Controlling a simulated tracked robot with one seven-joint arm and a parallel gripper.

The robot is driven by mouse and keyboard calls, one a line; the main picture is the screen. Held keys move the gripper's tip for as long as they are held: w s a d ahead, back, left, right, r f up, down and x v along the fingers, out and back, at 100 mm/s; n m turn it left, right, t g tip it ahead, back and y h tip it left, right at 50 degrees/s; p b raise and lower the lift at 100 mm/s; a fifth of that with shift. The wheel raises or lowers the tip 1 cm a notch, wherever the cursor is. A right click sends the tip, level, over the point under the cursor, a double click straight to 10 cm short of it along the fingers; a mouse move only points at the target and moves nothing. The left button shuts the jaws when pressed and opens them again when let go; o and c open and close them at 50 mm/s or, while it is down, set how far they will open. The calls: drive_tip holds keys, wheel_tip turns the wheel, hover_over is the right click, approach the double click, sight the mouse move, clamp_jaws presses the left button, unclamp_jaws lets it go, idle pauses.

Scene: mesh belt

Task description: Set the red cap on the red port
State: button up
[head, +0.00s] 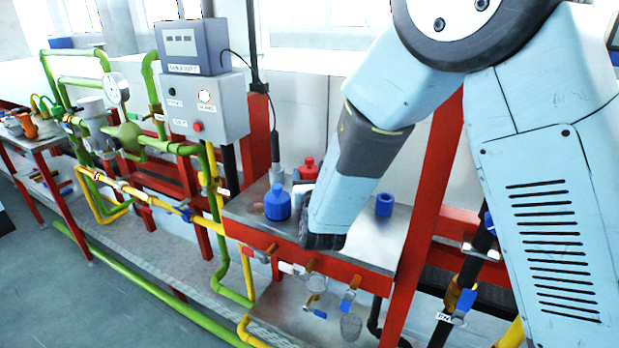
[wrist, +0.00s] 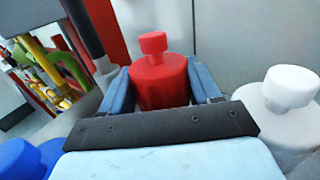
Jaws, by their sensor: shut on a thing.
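The red cap (head: 308,169) has a round body and a small knob on top. In the wrist view the red cap (wrist: 160,82) is upright between the two blue fingers of my gripper (wrist: 160,78), which is shut on it. Its underside is hidden, so I cannot tell whether it touches the bench. In the head view my arm hides most of my gripper. I cannot make out a red port in either view.
A blue cap (head: 277,202) stands on the metal bench (head: 352,238) at the left, and a blue cylinder (head: 384,205) at the right. A white cap (wrist: 288,92) is close on the right in the wrist view. A grey control box (head: 200,105) stands behind left.

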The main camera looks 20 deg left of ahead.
sight(310, 165)
drive_tip(key=shift+r, duration=1.6)
idle(1.4)
idle(0.7)
drive_tip(key=o, duration=1.1)
drive_tip(key=shift+s, duration=0.15)
drive_tip(key=shift+v, duration=5.4)
drive_tip(key=shift+f, duration=0.1)
